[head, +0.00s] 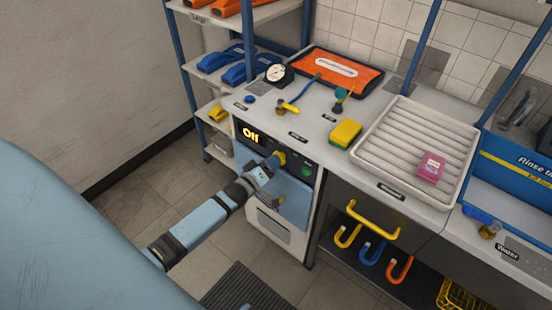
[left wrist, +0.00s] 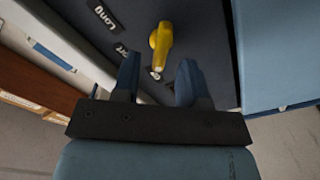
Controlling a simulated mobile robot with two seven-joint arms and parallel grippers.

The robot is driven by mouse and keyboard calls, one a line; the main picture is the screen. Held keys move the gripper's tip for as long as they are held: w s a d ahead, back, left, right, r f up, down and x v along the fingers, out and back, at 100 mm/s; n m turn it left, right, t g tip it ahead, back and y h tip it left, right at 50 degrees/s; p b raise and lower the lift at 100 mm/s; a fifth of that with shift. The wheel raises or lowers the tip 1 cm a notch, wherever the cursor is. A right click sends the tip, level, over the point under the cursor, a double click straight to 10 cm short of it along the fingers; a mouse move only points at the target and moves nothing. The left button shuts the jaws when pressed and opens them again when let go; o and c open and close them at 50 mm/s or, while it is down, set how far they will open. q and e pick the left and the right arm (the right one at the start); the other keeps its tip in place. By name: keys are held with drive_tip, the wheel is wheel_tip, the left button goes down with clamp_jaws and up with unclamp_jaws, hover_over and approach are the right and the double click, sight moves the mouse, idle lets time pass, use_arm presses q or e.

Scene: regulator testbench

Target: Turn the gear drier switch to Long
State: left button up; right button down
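The gear drier (head: 285,190) is a light blue and white cabinet under the bench, with a dark control panel and a display (head: 250,134) reading "Off". Its yellow switch (head: 281,156) is on the panel, partly hidden by my left gripper (head: 270,165) in the head view. In the left wrist view the yellow switch (left wrist: 161,44) points down between my left fingertips (left wrist: 157,80), towards a small light mark. A "Long" label (left wrist: 104,18) and a partly hidden label ending in "ort" (left wrist: 121,49) are to its left. My left gripper is open, fingers just short of the switch. My right gripper is not in view.
A green button (head: 306,171) is right of the switch. The bench above holds a gauge (head: 278,74), a yellow-green sponge (head: 345,134) and a white ribbed tray (head: 372,148). Floor is open at lower left.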

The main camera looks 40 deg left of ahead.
use_arm(q)
drive_tip(key=shift+w+d, duration=0.15)
drive_tip(key=shift+w, duration=1.2)
clamp_jaws()
